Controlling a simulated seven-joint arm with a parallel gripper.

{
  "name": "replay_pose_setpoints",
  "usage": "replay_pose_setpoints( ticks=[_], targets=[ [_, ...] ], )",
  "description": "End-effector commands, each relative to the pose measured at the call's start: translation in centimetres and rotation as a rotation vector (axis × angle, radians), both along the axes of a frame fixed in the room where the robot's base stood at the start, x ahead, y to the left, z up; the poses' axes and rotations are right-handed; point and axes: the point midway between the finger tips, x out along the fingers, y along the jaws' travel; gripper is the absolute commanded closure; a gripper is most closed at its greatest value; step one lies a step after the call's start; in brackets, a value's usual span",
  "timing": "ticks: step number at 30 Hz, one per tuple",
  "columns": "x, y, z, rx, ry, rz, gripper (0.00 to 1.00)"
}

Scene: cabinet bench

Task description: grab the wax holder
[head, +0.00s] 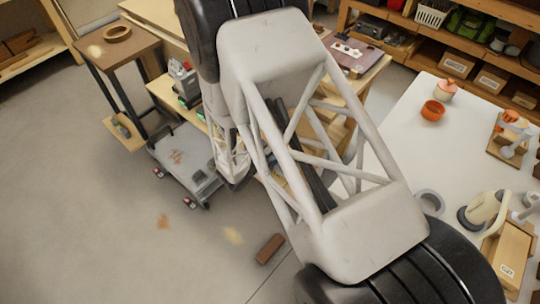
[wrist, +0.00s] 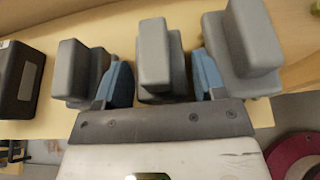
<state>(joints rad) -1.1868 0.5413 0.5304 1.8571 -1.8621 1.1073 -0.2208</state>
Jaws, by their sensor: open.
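In the wrist view, my gripper (wrist: 162,80) is open, its two blue fingers apart. A grey block-shaped piece (wrist: 153,52) stands between the fingers, with no clear sign of contact. Similar grey pieces stand outside the left finger (wrist: 76,72) and outside the right finger (wrist: 250,42). I cannot tell which of these, if any, is the wax holder, or whether they are joined. Their lower parts are partly hidden by the fingers and the gripper body. In the head view, my arm blocks the middle, and the gripper's fingers cannot be made out.
A black box (wrist: 20,80) is at the left in the wrist view, on a pale wooden surface (wrist: 110,30). The head view shows a grey cart (head: 188,165), a white table (head: 400,130) with an orange bowl (head: 432,110), and open floor (head: 80,220) at lower left.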

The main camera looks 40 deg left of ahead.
Motion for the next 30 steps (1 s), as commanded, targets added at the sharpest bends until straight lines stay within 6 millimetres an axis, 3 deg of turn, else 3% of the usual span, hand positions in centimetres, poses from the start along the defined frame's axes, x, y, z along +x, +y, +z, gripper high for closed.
replay_pose_setpoints(
  ticks=[20,23,28,30],
  targets=[
    [0.78,0.02,-0.3,0.0,0.0,0.001,0.36],
    [0.78,0.02,-0.3,0.0,0.0,0.001,0.47],
    [0.78,0.02,-0.3,0.0,0.0,0.001,0.73],
    [0.78,0.03,-0.28,0.0,0.0,0.001,0.77]
  ],
)
